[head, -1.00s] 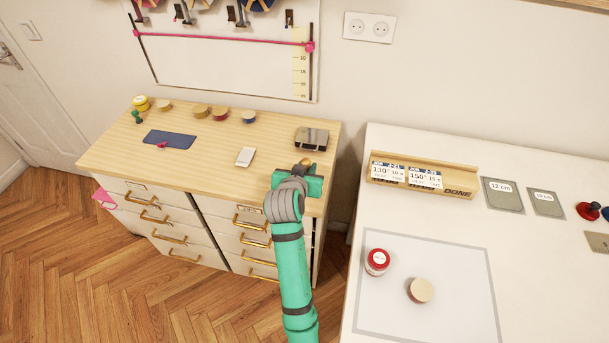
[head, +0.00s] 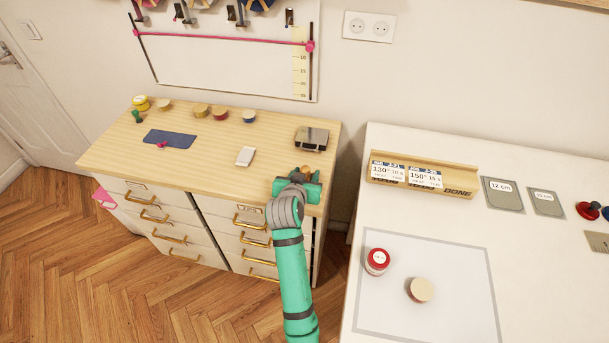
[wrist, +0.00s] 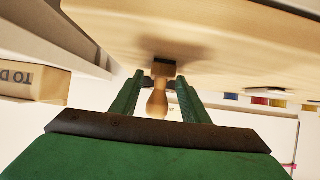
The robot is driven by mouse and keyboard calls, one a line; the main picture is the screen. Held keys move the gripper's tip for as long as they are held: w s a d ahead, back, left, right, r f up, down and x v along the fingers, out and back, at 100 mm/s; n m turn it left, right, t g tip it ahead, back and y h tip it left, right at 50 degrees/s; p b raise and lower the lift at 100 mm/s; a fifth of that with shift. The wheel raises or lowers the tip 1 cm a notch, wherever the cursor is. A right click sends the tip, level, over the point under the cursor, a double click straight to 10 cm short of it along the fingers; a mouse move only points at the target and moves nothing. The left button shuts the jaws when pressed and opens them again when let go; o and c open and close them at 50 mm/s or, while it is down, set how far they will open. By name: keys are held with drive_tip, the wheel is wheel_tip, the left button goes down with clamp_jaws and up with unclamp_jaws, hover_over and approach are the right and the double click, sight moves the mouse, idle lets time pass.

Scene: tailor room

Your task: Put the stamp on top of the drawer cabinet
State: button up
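The stamp has a wooden handle (wrist: 157,103) and a dark base (wrist: 164,67). In the wrist view it sits between the fingers of my gripper (wrist: 160,85), which are shut on it. The picture is upside down there, and the base faces the wooden top. A shadow lies by the base; I cannot tell whether it touches. In the head view only the rounded handle tip (head: 305,169) shows above my gripper (head: 308,179). My gripper is over the right front part of the drawer cabinet's top (head: 215,165).
On the cabinet top are a dark metallic box (head: 311,139), a white block (head: 245,156), a blue mat (head: 169,139) and several small round items at the back. A white table (head: 540,250) stands to the right, past a gap. The cabinet's middle front is clear.

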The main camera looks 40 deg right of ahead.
drive_tip(key=shift+r, duration=0.1)
drive_tip(key=v, duration=1.2)
drive_tip(key=shift+s, duration=0.1)
drive_tip(key=s+a+f+n+t+y, duration=0.25)
drive_tip(key=s+a+f, duration=0.3)
drive_tip(key=a, duration=0.35)
drive_tip(key=s+a+f+n+t+y, duration=0.2)
drive_tip(key=s+a+f+n, duration=0.2)
drive_tip(key=a+f, duration=0.45)
drive_tip(key=s+a+r+n+t+y, duration=0.1)
drive_tip(key=s+a+r+y, duration=0.1)
drive_tip(key=s+a, duration=0.4)
drive_tip(key=s+a+r+n+t+y, duration=0.2)
drive_tip(key=s+a, duration=0.4)
drive_tip(key=s, duration=0.9)
drive_tip(key=shift+a+r+y, duration=0.35)
drive_tip(key=shift+r+y, duration=0.1)
drive_tip(key=shift+r, duration=0.5)
drive_tip(key=shift+s, duration=0.1)
